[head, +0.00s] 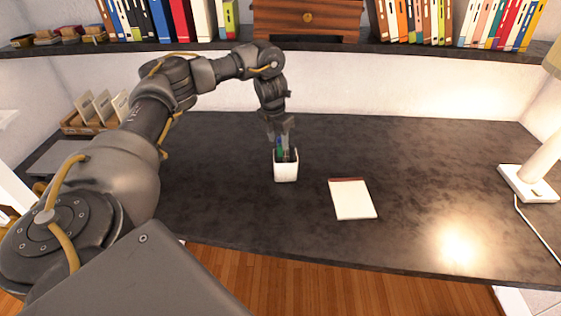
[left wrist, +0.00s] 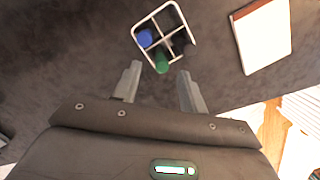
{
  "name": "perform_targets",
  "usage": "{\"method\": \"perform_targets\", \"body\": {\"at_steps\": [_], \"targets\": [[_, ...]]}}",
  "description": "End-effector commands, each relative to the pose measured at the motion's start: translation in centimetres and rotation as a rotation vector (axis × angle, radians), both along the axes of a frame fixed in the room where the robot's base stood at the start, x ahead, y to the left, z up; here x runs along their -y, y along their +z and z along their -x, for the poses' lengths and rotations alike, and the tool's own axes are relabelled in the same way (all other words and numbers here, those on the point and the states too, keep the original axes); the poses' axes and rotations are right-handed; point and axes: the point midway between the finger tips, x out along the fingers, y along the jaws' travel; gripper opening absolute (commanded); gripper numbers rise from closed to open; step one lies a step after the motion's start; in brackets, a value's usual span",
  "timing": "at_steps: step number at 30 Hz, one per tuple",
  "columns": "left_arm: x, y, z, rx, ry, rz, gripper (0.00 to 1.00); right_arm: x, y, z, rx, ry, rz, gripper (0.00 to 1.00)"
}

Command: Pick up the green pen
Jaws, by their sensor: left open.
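The green pen (left wrist: 162,62) stands in a white square pen holder (head: 286,172) on the dark desk. In the left wrist view its round green end shows in a near compartment of the holder, whose white rim (left wrist: 164,9) is divided by a cross. A blue pen (left wrist: 145,38) stands in the compartment beside it. My left gripper (head: 281,133) points down just above the holder. In the left wrist view its two fingers (left wrist: 158,88) are apart and empty, with the green pen's end just ahead of the gap between them. My right gripper is in neither view.
A notepad (head: 352,199) lies right of the holder. A white lamp (head: 530,181) with a cord stands at the desk's right end. A shelf (head: 330,47) with books runs above the back of the desk (head: 430,170). The desk between notepad and lamp is clear.

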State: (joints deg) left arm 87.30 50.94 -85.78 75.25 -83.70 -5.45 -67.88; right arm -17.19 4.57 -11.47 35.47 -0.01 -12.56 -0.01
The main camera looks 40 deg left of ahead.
Motion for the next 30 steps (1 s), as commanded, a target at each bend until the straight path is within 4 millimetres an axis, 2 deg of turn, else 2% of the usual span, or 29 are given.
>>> {"method": "perform_targets", "body": {"at_steps": [3,11,17,21,30], "targets": [[0.1,-1.4,-0.2,-0.001,-0.001,0.001,0.42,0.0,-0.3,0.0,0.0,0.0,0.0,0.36],[0.3,-2.2,-0.4,-0.001,-0.004,0.0,0.42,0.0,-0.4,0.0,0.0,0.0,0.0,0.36],[0.3,-5.0,-0.5,-0.004,-0.002,0.002,0.42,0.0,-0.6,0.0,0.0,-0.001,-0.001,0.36],[0.3,-6.2,-0.8,-0.002,-0.004,0.0,0.42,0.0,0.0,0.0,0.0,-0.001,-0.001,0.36],[0.3,-6.9,-0.9,-0.001,-0.005,0.0,0.42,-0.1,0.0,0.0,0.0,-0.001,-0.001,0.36]]}}
